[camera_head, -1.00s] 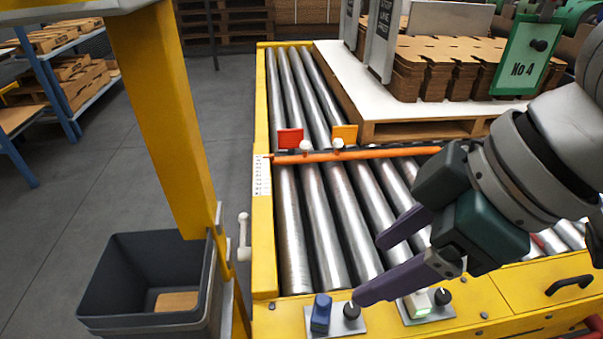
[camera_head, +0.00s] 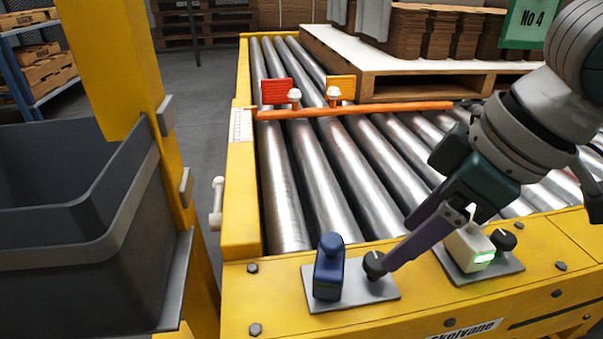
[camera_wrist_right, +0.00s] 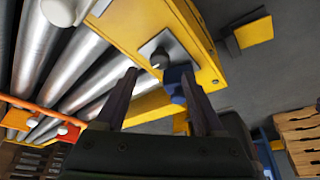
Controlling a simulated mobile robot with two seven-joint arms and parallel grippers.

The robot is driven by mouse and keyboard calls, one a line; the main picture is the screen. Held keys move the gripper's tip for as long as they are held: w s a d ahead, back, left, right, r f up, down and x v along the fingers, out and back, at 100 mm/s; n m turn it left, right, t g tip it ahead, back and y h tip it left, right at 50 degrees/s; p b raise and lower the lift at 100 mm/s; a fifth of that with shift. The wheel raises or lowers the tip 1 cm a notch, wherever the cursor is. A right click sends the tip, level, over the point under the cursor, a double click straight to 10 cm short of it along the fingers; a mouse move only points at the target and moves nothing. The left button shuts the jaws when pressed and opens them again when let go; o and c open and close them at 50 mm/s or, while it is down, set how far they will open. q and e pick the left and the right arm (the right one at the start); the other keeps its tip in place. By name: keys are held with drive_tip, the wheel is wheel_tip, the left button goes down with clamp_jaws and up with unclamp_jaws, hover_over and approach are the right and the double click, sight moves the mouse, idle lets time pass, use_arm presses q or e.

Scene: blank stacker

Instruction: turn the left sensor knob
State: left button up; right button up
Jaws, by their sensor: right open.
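The left sensor knob (camera_head: 373,265) is a small black knob on a grey plate, just right of the blue sensor (camera_head: 328,268). My right gripper (camera_head: 400,243) is open and points down toward this knob, with one purple fingertip close beside its right side in the head view. In the right wrist view the open fingers (camera_wrist_right: 159,74) have the knob (camera_wrist_right: 160,58) near their tips, between them in the picture. Whether they touch it I cannot tell. The blue sensor (camera_wrist_right: 178,77) shows beside one finger. My left gripper is out of view.
A white sensor (camera_head: 468,246) with a green light and another black knob (camera_head: 503,240) stand to the right. Metal rollers (camera_head: 315,195) and an orange bar (camera_head: 355,109) lie behind. A dark bin (camera_head: 75,255) and yellow post (camera_head: 115,70) stand left.

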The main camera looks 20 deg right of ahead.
sight(379, 260)
use_arm(q)
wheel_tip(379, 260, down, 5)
drive_tip(key=b, duration=0.3)
drive_tip(key=shift+b, duration=0.35)
use_arm(e)
drive_tip(key=x, duration=0.5)
drive_tip(key=shift+w+a+f, duration=0.1)
drive_tip(key=shift+w+f, duration=0.05)
drive_tip(key=shift+f, duration=0.15)
clamp_jaws()
